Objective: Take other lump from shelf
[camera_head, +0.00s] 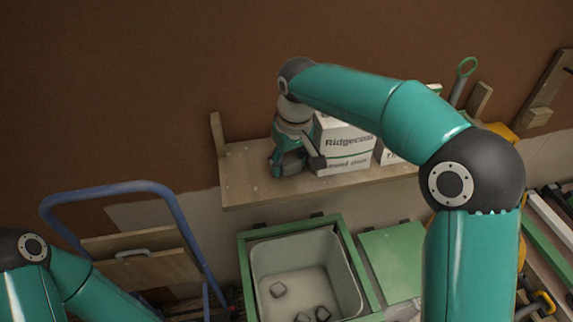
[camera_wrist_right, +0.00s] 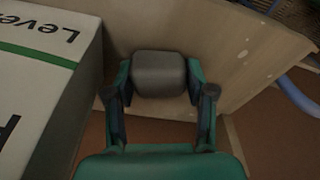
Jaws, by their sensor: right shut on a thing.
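A grey lump (camera_wrist_right: 159,74) with rounded edges sits between the fingers of my right gripper (camera_wrist_right: 160,90) in the right wrist view. The gripper is shut on it, with a finger on each side. In the head view my right gripper (camera_head: 291,163) points down at the wooden shelf (camera_head: 245,178), just left of a white box (camera_head: 343,146) marked "Ridgecoat"; the lump is hidden there by the gripper. I cannot tell whether the lump still touches the shelf. My left arm shows at the lower left of the head view, but its gripper is out of frame.
A blue-framed hand truck (camera_head: 120,188) stands at left. The shelf's left part is clear.

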